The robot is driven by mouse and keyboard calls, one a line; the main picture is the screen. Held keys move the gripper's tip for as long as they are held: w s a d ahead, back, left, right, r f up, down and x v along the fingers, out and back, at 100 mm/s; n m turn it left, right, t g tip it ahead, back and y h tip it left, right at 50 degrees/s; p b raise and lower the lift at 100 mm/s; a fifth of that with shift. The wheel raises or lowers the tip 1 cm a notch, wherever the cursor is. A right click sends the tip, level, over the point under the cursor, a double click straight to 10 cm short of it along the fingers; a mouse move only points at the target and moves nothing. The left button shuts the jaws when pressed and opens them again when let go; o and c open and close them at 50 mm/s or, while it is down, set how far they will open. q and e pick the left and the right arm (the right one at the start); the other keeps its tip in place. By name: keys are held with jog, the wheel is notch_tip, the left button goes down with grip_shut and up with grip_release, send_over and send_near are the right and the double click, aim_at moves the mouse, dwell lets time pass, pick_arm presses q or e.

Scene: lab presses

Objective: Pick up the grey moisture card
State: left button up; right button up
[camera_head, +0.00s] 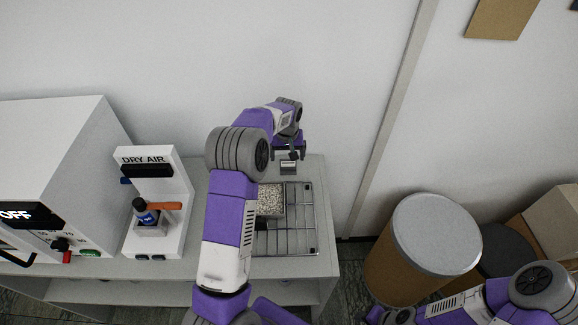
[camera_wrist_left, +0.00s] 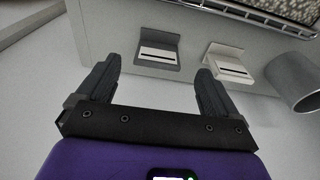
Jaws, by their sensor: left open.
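The grey moisture card (camera_wrist_left: 160,54) shows in the left wrist view as a grey folded piece with a pale slotted face. A small grey card also shows in the head view (camera_head: 288,167), on the bench top just below my left gripper in the picture. A similar, whiter card (camera_wrist_left: 222,63) lies to its right in the wrist view. My left gripper (camera_head: 289,152) is open and empty. In the wrist view its two fingers (camera_wrist_left: 152,82) stand apart, with the grey card beyond them, between the fingertips. I cannot tell the remaining distance.
A wire rack (camera_head: 288,240) with a speckled tray (camera_head: 271,199) lies on the bench in front of the card. A white press (camera_head: 60,170) stands left. A lidded drum (camera_head: 437,235) stands right.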

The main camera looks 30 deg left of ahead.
aim_at(288, 161)
pick_arm(q)
jog(key=f, duration=0.4)
jog(key=shift+w+a+f, duration=0.15)
jog(key=shift+w+f, duration=0.2)
jog(key=shift+w, duration=0.05)
jog(key=shift+r, duration=0.1)
jog(key=c, duration=1.1)
